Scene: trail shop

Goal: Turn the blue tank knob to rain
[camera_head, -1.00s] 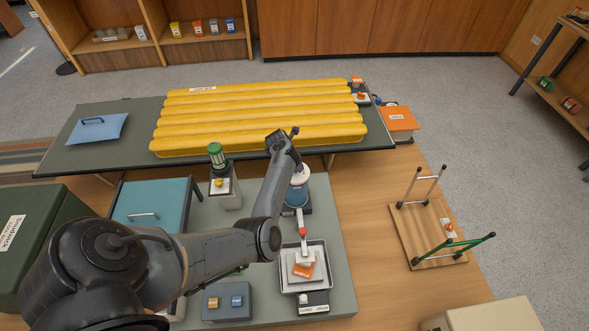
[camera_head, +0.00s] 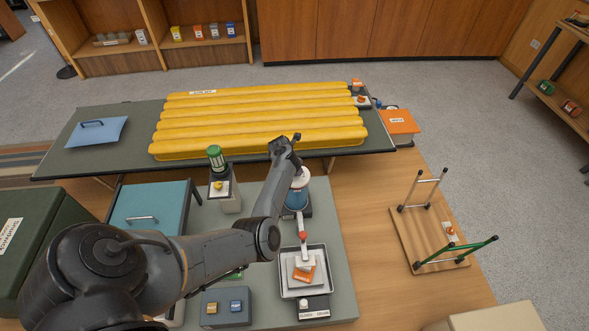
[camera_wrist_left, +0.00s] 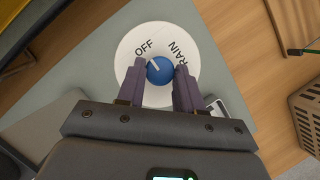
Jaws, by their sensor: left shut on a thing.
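In the left wrist view the blue tank knob (camera_wrist_left: 160,71) sits in the middle of a round white dial (camera_wrist_left: 128,55) lettered OFF and RAIN. The knob's white mark points up and left, towards the OFF side and away from RAIN. My left gripper (camera_wrist_left: 159,80) is shut on the knob, one finger on each side. In the head view the blue tank with its white top (camera_head: 298,196) stands on the grey mat, under my left gripper (camera_head: 297,170). The knob is hidden there. My right gripper is not in view.
A tray with a white and orange block (camera_head: 316,249) stands just in front of the tank. A green-topped device (camera_head: 217,160) stands to its left. Long yellow pads (camera_head: 260,120) lie behind. An upturned wooden stool (camera_head: 430,232) is on the right.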

